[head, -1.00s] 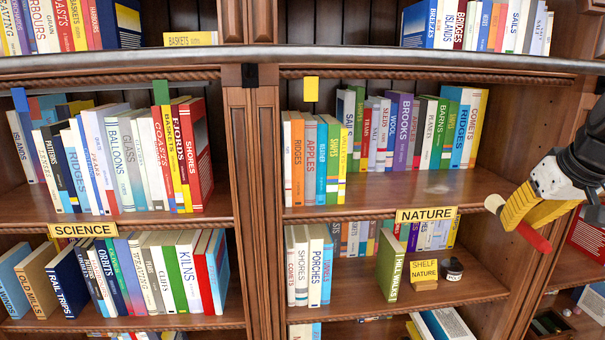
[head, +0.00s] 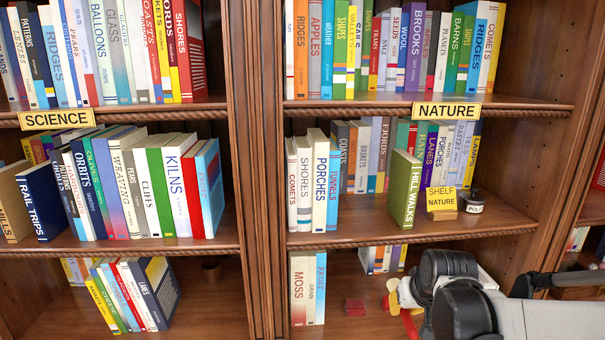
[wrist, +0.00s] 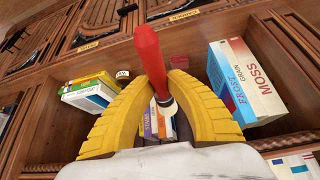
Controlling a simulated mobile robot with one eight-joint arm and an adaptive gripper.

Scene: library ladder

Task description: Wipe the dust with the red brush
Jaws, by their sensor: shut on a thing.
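The red brush (wrist: 149,55) is between the yellow fingers of my gripper (wrist: 160,84), which is shut on it. In the head view my gripper (head: 399,299) is at the lower right, in front of the shelf below the Hill Walks book. The brush's red handle (head: 410,325) hangs below it, and the pale brush end shows just above the handle. My arm hides part of this shelf. I cannot make out any dust on the shelves now.
Books Moss and Frost (head: 308,290) stand left on the low shelf, with a small dark red block (head: 355,307) beside them. Above are the green Hill Walks book (head: 404,190), a yellow Shelf Nature sign (head: 441,199) and a dark round jar (head: 472,202).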

